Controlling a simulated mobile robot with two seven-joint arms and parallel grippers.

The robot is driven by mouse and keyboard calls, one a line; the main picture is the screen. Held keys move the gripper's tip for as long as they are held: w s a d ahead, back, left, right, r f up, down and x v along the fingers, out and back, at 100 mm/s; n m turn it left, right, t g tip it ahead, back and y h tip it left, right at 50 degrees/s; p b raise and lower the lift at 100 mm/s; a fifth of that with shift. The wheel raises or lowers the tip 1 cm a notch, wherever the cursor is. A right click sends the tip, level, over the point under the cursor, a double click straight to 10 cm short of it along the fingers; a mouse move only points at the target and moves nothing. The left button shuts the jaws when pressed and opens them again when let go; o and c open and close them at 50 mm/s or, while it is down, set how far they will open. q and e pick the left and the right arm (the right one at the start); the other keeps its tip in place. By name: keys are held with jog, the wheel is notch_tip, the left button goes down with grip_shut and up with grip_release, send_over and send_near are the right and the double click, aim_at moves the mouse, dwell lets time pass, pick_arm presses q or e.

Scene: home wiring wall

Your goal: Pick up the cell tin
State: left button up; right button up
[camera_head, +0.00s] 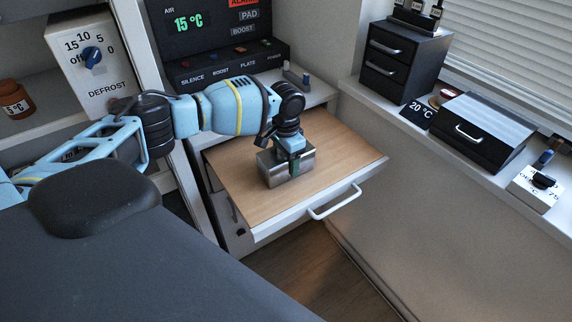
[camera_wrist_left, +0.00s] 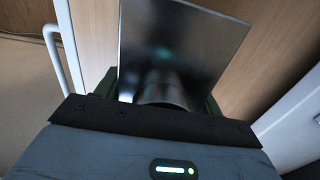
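The cell tin (camera_head: 272,170) is a brushed-metal box on the wooden top of a pulled-out drawer in the head view. In the left wrist view the tin (camera_wrist_left: 185,45) shows as a shiny grey face in front of the palm. My left gripper (camera_head: 293,160) points down at the tin, with one green finger in front of its near side. In the left wrist view the gripper (camera_wrist_left: 162,93) has a finger on each side of the tin. I see no clear gap, but cannot tell whether the fingers press on it. My right gripper is out of view.
The drawer board (camera_head: 335,150) is clear around the tin and has a white handle (camera_head: 335,203) at its front. A control panel (camera_head: 220,50) stands behind it. A windowsill at right holds black drawers (camera_head: 400,60) and a black box (camera_head: 475,135).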

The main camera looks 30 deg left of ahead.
pick_arm(q)
jog(key=c, duration=0.5)
jog(key=shift+c, duration=0.2)
jog(key=shift+r, duration=1.75)
jog(key=shift+s+d+r, duration=0.15)
jog(key=shift+s, duration=0.05)
jog(key=s+d+p, duration=0.1)
jog(key=s+d, duration=0.1)
jog(key=s, duration=0.1)
jog(key=s+d+r, duration=0.1)
jog(key=s+d, duration=0.2)
jog(key=s, duration=0.1)
jog(key=s+d+p, duration=0.1)
jog(key=s+d, duration=0.2)
jog(key=s, duration=0.1)
jog(key=shift+s+d+r+p, duration=0.1)
jog(key=shift+s+r+p, duration=0.1)
jog(key=shift+p, duration=0.1)
jog(key=shift+s+d, duration=0.4)
jog(key=shift+s, duration=0.2)
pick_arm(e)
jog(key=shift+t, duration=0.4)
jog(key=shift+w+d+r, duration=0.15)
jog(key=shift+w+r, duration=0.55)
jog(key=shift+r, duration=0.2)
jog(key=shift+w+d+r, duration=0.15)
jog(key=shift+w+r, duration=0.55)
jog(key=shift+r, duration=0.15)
